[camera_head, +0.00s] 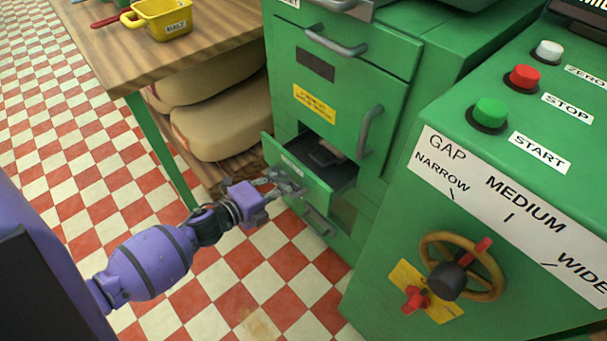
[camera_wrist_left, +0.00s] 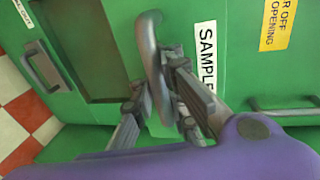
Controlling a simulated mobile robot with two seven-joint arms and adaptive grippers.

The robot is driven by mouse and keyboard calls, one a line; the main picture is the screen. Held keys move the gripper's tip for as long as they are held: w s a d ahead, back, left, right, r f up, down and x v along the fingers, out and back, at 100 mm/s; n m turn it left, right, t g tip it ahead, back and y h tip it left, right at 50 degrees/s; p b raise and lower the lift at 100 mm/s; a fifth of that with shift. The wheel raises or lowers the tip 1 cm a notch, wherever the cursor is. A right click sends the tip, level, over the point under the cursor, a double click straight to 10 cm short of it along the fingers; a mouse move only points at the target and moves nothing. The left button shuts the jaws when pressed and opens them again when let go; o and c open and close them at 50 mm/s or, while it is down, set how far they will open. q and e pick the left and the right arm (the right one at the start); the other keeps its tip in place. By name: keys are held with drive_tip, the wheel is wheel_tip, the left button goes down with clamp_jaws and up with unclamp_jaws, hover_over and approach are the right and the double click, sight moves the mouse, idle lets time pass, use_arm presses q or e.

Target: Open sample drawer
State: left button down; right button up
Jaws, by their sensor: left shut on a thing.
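The sample drawer (camera_head: 297,171) is a green drawer low in the green cabinet, and it stands partly pulled out. Its dark inside shows, with a grey object (camera_head: 325,153) in it whose kind I cannot tell. My left gripper (camera_head: 285,183) is at the drawer's front, shut on its grey handle. In the left wrist view the two fingers (camera_wrist_left: 165,100) close around the curved handle (camera_wrist_left: 152,60), beside a white label reading "SAMPLE" (camera_wrist_left: 206,58). My right gripper is not in view.
Another drawer handle (camera_head: 318,222) is just below. A cabinet door with a vertical handle (camera_head: 369,131) is above right. A control panel with buttons and a handwheel (camera_head: 462,266) stands at right. The checkered floor in front is clear.

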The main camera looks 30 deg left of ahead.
use_arm(q)
drive_tip(key=f+p+v, duration=0.1)
drive_tip(key=v, duration=0.7)
drive_tip(key=shift+s+a+p, duration=0.2)
drive_tip(key=shift+s+p, duration=0.1)
drive_tip(key=shift+s, duration=0.25)
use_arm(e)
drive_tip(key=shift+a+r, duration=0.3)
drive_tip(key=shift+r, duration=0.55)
use_arm(q)
drive_tip(key=shift+f, duration=0.2)
drive_tip(key=c, duration=1.8)
unclamp_jaws()
drive_tip(key=shift+s+a+r, duration=0.1)
drive_tip(key=shift+s+a, duration=0.05)
drive_tip(key=shift+s, duration=0.2)
drive_tip(key=shift+o, duration=0.2)
drive_tip(key=shift+w, duration=0.1)
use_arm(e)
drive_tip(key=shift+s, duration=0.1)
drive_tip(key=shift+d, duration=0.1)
use_arm(q)
drive_tip(key=v, duration=1.2)
